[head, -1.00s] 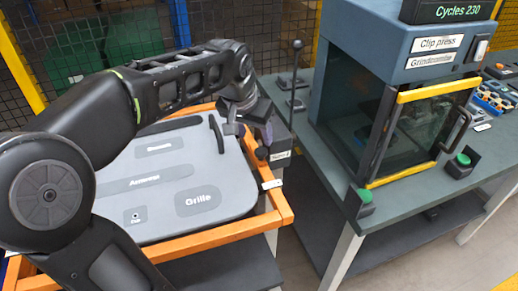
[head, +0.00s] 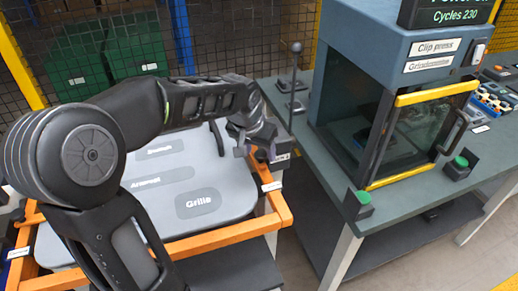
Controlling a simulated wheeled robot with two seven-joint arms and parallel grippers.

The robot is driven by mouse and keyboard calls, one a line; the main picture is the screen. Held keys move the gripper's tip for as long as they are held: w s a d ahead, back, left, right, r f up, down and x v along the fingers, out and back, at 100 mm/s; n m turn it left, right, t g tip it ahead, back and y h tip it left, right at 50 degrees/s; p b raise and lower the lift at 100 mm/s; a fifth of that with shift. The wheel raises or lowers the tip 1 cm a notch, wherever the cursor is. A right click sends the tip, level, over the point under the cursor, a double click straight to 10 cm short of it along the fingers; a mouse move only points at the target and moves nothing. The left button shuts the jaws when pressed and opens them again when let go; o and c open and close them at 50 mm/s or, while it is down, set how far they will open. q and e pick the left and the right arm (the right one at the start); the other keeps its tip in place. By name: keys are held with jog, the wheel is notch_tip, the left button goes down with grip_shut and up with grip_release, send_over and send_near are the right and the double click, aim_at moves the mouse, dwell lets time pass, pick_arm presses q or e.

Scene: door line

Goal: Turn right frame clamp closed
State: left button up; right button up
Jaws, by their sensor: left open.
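The grey door panel (head: 225,192) lies in an orange frame (head: 240,234) at the left. A dark clamp with a round black knob (head: 261,155) sits at the frame's right side, partly hidden by my left gripper (head: 250,149). My left gripper is open and points down close to this clamp. I cannot tell whether it touches the clamp, or how far the clamp is turned. My right gripper is not in view.
A black upright bar (head: 217,138) stands at the panel's far edge. A thin post with a knob (head: 295,50) rises behind my gripper. The clip press (head: 355,60) stands on a green-grey bench (head: 405,205) to the right. A wire fence is at the back.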

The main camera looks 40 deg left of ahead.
pick_arm(q)
jog(key=shift+c, duration=0.3)
grip_shut()
dwell(0.3)
dwell(0.8)
